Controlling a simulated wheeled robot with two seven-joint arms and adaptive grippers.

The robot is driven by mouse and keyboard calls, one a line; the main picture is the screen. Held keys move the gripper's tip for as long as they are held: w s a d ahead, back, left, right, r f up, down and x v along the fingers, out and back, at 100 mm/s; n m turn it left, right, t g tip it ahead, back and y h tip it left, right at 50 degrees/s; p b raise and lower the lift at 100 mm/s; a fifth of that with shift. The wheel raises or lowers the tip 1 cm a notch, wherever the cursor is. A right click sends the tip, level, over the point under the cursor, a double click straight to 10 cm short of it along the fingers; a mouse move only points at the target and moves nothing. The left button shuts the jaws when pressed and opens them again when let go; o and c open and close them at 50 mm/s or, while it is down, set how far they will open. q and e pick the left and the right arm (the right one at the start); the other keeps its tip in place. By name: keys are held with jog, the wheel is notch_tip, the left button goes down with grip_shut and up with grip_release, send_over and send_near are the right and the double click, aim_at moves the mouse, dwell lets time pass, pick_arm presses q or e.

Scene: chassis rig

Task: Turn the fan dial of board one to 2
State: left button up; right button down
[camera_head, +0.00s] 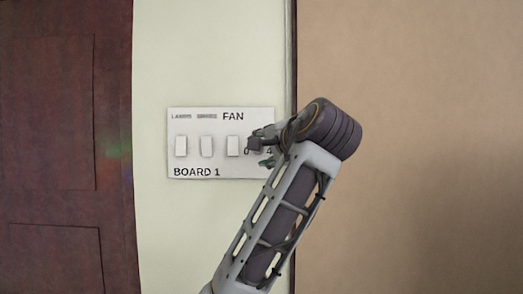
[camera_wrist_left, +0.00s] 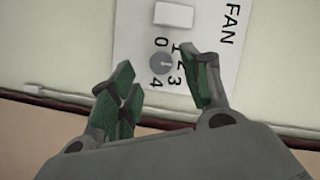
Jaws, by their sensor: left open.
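The white panel of board one (camera_head: 195,160) is on the pale wall, with "BOARD 1" and "FAN" printed on it. The fan dial (camera_wrist_left: 159,64) is a small round grey knob in the left wrist view, with the numbers 0 to 4 printed around it. I cannot tell for sure which number it points at. In the head view my left gripper hides the dial. My left gripper (camera_head: 263,148) is in front of the panel's right part. In the left wrist view its fingers (camera_wrist_left: 160,83) are apart, with the dial showing between and beyond them and nothing held.
Several white rocker switches (camera_head: 206,146) are in a row left of the dial; one switch (camera_wrist_left: 174,14) also shows in the wrist view. A dark red door (camera_head: 60,150) is at the left, and a tan surface (camera_head: 430,150) fills the right.

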pick_arm(q)
jog(key=v, duration=0.7)
jog(key=shift+s, duration=0.25)
jog(key=shift+d, duration=0.1)
